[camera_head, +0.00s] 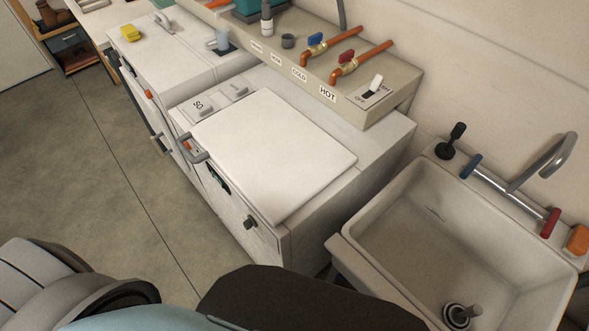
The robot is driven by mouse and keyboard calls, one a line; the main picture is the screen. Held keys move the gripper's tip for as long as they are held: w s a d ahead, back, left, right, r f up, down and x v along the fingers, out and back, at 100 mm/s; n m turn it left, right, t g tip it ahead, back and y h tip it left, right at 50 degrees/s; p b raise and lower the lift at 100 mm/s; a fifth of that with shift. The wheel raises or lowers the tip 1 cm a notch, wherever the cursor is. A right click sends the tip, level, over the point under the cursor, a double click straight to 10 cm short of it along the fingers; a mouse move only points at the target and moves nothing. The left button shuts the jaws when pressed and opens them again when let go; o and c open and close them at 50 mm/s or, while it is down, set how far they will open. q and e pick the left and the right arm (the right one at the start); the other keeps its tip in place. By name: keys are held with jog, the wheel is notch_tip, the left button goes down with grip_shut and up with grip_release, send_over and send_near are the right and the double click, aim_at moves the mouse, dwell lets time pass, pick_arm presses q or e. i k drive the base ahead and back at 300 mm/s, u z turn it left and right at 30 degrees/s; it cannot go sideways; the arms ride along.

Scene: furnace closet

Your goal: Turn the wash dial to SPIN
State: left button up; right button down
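A white washer (318,195) stands in the middle, with a pale closed lid (270,150) on top. A dark round knob (250,222) sticks out of its front face near the right corner; it looks like the wash dial. Its pointer direction and any SPIN mark are too small to read. A small dark panel with a green display (218,178) is on the front, left of the knob. Neither of my grippers shows. Only parts of my own body fill the bottom edge, well below the knob in the picture.
A sink (400,235) stands to the right, its rim close to the washer's side. A ledge behind carries a blue valve (316,40), a red valve (347,56) and a switch (375,84). A second white appliance (165,65) adjoins left. The floor (95,150) in front is clear.

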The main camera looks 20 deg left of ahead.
aim_at(248, 223)
jog(key=u, duration=1.15)
